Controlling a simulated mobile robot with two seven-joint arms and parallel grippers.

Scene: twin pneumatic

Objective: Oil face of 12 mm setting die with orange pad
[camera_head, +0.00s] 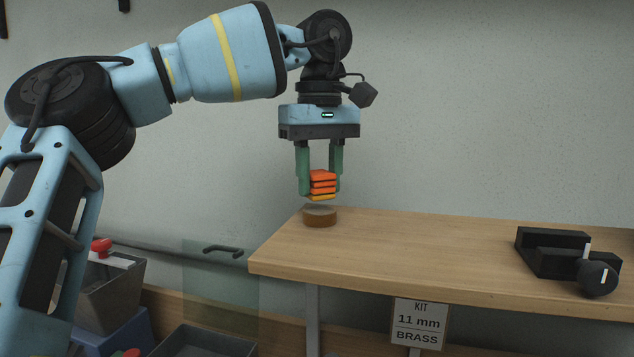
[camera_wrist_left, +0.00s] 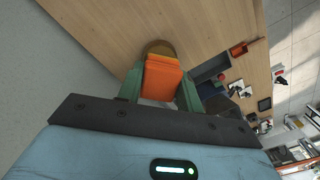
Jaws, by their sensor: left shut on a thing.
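My left gripper (camera_head: 320,188) points straight down with its green fingers shut on the orange pad (camera_head: 322,184), a ribbed block with a yellowish lower edge. The pad is above a round brown disc-shaped holder (camera_head: 320,218) on the bench's left end, with a small gap in the head view. The left wrist view also shows the pad (camera_wrist_left: 162,80) between the fingers and the holder (camera_wrist_left: 158,47) just beyond it. I cannot make out a 12 mm setting die for certain in either view. My right gripper is not in view.
A black block fixture (camera_head: 552,252) with a round-knobbed lever (camera_head: 599,279) stands on the right of the wooden bench (camera_head: 420,258). The bench between is clear. A sign (camera_head: 419,323) below reads "KIT 11 mm BRASS". Grey bins (camera_head: 110,295) stand low at left.

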